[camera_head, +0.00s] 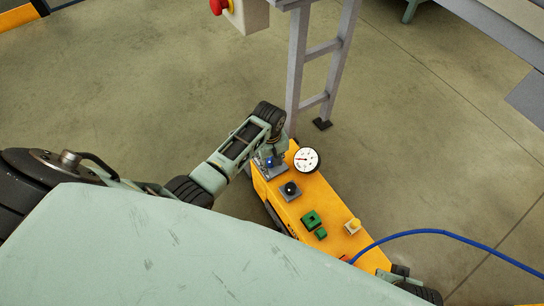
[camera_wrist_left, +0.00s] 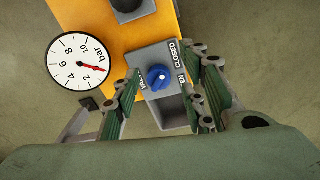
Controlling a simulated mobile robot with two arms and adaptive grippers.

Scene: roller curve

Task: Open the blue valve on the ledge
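The blue valve (camera_wrist_left: 158,78) is a round knob on a grey block at the end of the yellow ledge (camera_head: 318,210). In the head view the valve (camera_head: 269,161) shows small beside my left gripper (camera_head: 272,158). In the left wrist view my left gripper (camera_wrist_left: 166,103) has its two green-padded fingers apart, one on each side of the knob. I see gaps between knob and fingers and no clear contact. A "CLOSED" label and a partly hidden label ending in "EN" show right of the knob. A grey-green and black part, likely my right gripper (camera_head: 405,280), shows at lower right; its fingers are unclear.
A round pressure gauge (camera_head: 307,160) stands beside the valve. A black knob (camera_head: 290,190), green blocks (camera_head: 311,220) and a yellow button (camera_head: 352,226) sit along the ledge. A blue hose (camera_head: 440,231) runs off right. A grey metal frame leg (camera_head: 296,75) rises behind.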

